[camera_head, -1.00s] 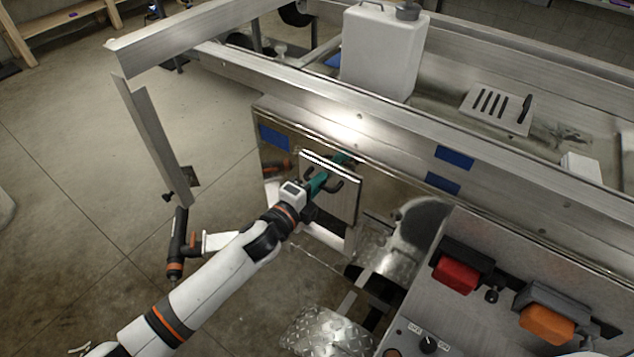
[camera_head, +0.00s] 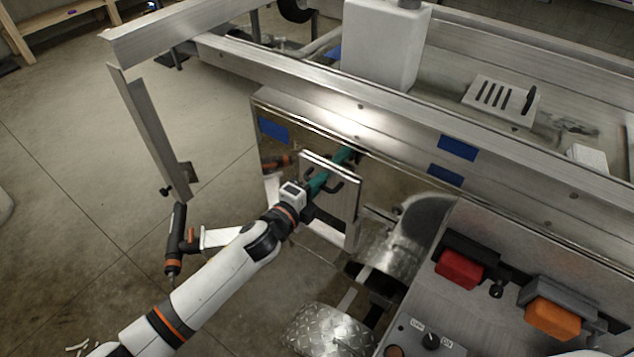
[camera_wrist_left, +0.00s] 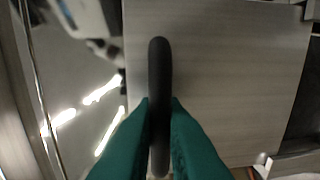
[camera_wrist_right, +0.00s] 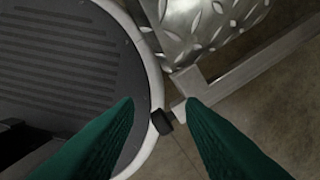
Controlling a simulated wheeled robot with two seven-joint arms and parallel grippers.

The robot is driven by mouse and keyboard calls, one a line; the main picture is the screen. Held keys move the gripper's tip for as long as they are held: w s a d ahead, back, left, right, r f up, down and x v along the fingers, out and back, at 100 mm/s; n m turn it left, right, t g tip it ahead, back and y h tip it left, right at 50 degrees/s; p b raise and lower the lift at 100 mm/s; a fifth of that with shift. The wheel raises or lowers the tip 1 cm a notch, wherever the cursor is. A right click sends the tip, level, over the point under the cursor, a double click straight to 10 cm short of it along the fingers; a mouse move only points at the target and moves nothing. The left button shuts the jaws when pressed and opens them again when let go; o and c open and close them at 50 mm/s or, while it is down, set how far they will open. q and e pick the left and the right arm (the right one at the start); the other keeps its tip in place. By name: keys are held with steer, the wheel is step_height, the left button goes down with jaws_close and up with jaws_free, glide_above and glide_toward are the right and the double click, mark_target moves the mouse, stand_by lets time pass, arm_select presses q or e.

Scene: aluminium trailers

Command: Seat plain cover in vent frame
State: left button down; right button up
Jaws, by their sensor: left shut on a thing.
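The plain cover (camera_head: 346,207) is a flat grey metal plate with a dark bar handle (camera_wrist_left: 159,75). My left gripper (camera_head: 322,181) is shut on that handle and holds the plate upright at the trailer's shiny side panel. In the left wrist view the plain cover (camera_wrist_left: 225,70) fills the middle and right, with the green fingers (camera_wrist_left: 160,115) either side of the handle. I cannot make out the vent frame clearly; the plate and arm may hide it. I cannot tell whether the plate touches the panel. My right gripper (camera_wrist_right: 163,105) is open and empty.
A slotted cover with a dark handle (camera_head: 502,100) lies on the trailer deck near a white canister (camera_head: 383,45). A control box with red (camera_head: 458,270) and orange (camera_head: 552,318) switches stands at right. A drill-like tool (camera_head: 175,240) is left of my arm.

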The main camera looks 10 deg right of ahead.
mark_target(324, 204)
arm_select(q)
steer(key=shift+f+b, duration=4.3)
steer(key=shift+f, duration=0.95)
steer(key=c, duration=1.4)
jaws_free()
steer(key=shift+c, duration=0.2)
steer(key=v, duration=1.2)
